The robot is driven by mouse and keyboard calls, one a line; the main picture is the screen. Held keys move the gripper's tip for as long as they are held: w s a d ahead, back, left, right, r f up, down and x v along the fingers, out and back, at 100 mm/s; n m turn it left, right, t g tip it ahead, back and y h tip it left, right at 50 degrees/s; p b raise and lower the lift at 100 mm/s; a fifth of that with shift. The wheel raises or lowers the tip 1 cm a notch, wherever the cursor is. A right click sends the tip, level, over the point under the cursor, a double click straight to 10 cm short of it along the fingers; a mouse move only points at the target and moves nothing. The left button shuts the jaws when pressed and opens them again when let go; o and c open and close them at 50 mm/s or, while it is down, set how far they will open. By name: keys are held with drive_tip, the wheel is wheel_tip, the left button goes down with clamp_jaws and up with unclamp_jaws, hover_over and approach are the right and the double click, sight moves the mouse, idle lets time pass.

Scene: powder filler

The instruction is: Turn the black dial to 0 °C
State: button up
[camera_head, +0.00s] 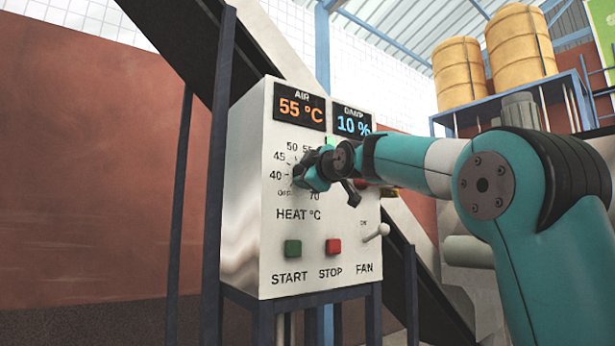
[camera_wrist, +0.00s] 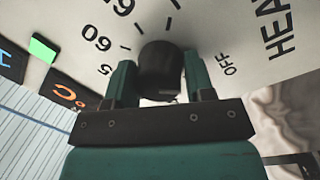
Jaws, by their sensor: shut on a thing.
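The black dial (camera_wrist: 158,68) sits on the panel face, inside a ring of printed heat marks. My gripper (camera_wrist: 158,80) has one finger on each side of it and is shut on it. In the head view my gripper (camera_head: 308,172) covers the dial and part of its scale. The marks 40, 45, 50, 70 and OFF show there, above the words HEAT °C. No 0 mark shows on the visible scale. I cannot tell where the dial points. The air display (camera_head: 300,105) reads 55 °C.
The white control box (camera_head: 250,215) stands on a dark frame. Its damp display (camera_head: 352,119) reads 10 %. Below the dial are a green START button (camera_head: 293,248), a red STOP button (camera_head: 333,246) and a FAN switch (camera_head: 376,232). A dark lever (camera_head: 351,192) stands out right of my gripper.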

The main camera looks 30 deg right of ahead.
idle(0.4)
drive_tip(key=o, duration=0.9)
drive_tip(key=shift+s+a+f+b, duration=0.2)
drive_tip(key=shift+s+b, duration=0.55)
drive_tip(key=shift+s, duration=2.15)
drive_tip(key=shift+s+a+f+b, duration=0.2)
drive_tip(key=shift+s+b, duration=0.5)
drive_tip(key=shift+s, duration=2.15)
drive_tip(key=shift+s+a+b, duration=0.3)
drive_tip(key=shift+s+b, duration=0.45)
drive_tip(key=shift+s, duration=2.15)
